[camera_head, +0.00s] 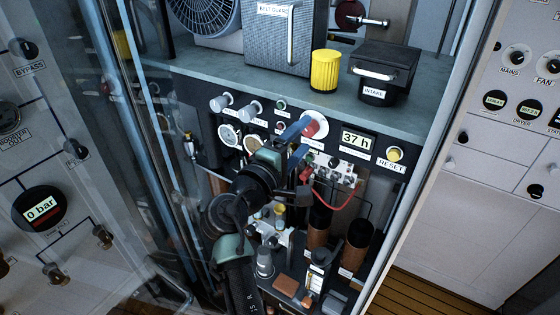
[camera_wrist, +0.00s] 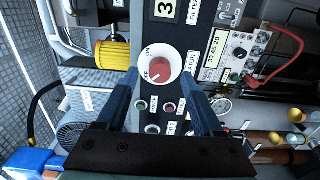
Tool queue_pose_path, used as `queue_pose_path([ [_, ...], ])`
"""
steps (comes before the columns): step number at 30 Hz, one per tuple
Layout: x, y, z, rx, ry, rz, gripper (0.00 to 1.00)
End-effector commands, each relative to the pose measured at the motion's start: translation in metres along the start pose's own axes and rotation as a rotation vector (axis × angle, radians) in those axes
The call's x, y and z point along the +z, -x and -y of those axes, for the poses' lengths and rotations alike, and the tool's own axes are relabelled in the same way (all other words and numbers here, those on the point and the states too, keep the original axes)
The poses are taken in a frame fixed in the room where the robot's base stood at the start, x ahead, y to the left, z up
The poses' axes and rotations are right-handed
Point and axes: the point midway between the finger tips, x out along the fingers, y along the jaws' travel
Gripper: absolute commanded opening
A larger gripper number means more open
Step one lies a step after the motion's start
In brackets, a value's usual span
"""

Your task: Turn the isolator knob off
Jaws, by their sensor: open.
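The isolator knob is a red knob on a round white dial (camera_wrist: 173,56), on the dark panel strip. In the wrist view it lies between my fingertips, with small lettering on the dial's left side; a pale mark on the red part seems to point lower left. In the head view the red and white knob (camera_head: 317,125) is partly covered by my blue fingers. My gripper (camera_head: 308,134) is open, one finger on each side of the knob; it also shows in the wrist view (camera_wrist: 159,75). I cannot tell whether the fingers touch the knob.
A display reading 37 h (camera_head: 356,143) and a reset button (camera_head: 394,154) sit right of the knob. Gauges (camera_head: 229,135) and grey knobs (camera_head: 221,103) are to its left. A shelf above holds a yellow cylinder (camera_head: 325,71) and an intake box (camera_head: 383,68). A red cable (camera_head: 333,202) hangs below.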

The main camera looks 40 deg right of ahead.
Motion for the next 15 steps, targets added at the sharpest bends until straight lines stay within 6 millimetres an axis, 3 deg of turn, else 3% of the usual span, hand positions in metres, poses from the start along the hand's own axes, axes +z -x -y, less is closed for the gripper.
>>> queue_pose_path([
  [9, -0.002, 0.071, 0.005, 0.000, -0.002, -0.005, 0.69],
  [15, -0.001, 0.097, 0.002, 0.000, -0.001, -0.002, 0.69],
])
